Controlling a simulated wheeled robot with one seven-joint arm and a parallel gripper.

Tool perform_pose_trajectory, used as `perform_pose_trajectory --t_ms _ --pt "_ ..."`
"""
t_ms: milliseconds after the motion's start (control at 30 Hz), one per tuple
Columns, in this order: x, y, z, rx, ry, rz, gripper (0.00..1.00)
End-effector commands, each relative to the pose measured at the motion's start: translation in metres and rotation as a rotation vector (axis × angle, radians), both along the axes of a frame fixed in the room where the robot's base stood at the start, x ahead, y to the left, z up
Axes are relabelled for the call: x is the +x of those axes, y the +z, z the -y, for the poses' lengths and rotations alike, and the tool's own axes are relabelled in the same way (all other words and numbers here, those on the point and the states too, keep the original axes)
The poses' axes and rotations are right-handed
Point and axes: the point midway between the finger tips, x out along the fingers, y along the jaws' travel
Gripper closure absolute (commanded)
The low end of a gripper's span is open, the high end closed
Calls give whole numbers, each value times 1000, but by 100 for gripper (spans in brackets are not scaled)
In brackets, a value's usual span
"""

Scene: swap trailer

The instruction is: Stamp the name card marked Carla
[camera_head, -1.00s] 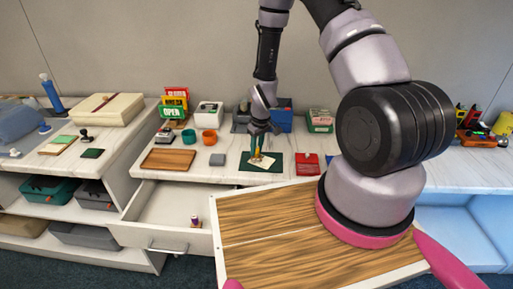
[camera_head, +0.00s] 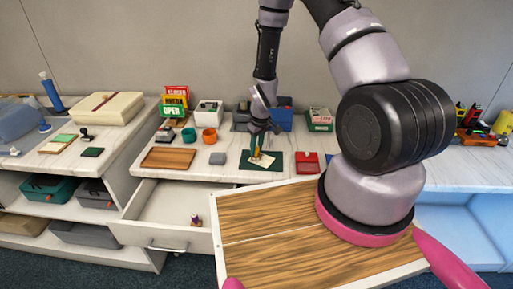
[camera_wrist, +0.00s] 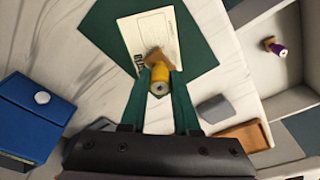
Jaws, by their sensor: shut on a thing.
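My gripper (camera_wrist: 161,74) is shut on a stamp with a yellow handle (camera_wrist: 160,88) and a wooden head (camera_wrist: 158,58). The stamp head is over the lower edge of a cream card (camera_wrist: 170,32); I cannot tell whether it touches. The card has a printed border and dark lettering, partly covered, and its name is not legible. It lies on a dark green mat (camera_wrist: 105,28). In the head view, my gripper (camera_head: 257,147) is above the card (camera_head: 264,161) and mat (camera_head: 246,167) on the marble counter.
An open drawer (camera_head: 150,212) holds a purple-handled stamp (camera_wrist: 278,49). A grey block (camera_head: 217,158), wooden tray (camera_head: 168,158) and red item (camera_head: 307,163) are near the mat. A blue box (camera_wrist: 35,110) stands close to my gripper. A black stamp (camera_head: 84,135) is at left.

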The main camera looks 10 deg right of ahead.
Motion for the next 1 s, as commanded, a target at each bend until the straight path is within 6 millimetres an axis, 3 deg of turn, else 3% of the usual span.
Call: perform_pose_trajectory --t_ms 267,1000 --pt "-1 2 0 -1 0 -2 100" --pt "0 62 0 0 0 1 100"
